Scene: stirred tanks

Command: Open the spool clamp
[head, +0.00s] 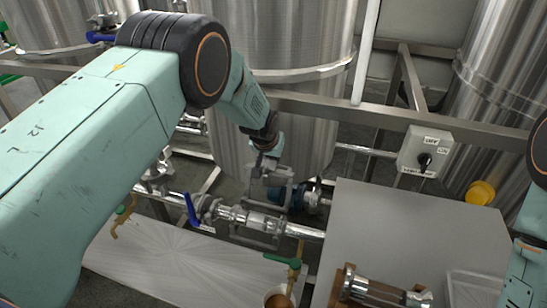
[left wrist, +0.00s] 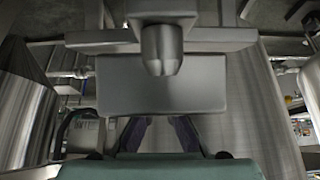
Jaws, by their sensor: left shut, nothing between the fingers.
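A horizontal steel pipe run (head: 262,221) with clamped joints passes in front of the middle tank in the head view. I cannot tell which joint is the spool clamp, or whether it is open. My left gripper (head: 272,181) points down just above and behind this pipe run, shut and empty. Its fingertips are hard to make out against the metal. In the left wrist view, a grey block with a short round stub (left wrist: 163,50) fills the middle and hides what lies beyond. My right gripper is outside the head view; only part of that arm shows at the right edge.
A valve with a blue handle (head: 191,209) sits left of the gripper. A green-handled tap (head: 285,261) stands in front. A grey switch box (head: 424,151) is on the right, above a grey bench (head: 410,220) holding a metal cylinder (head: 375,292). Steel tanks stand close behind.

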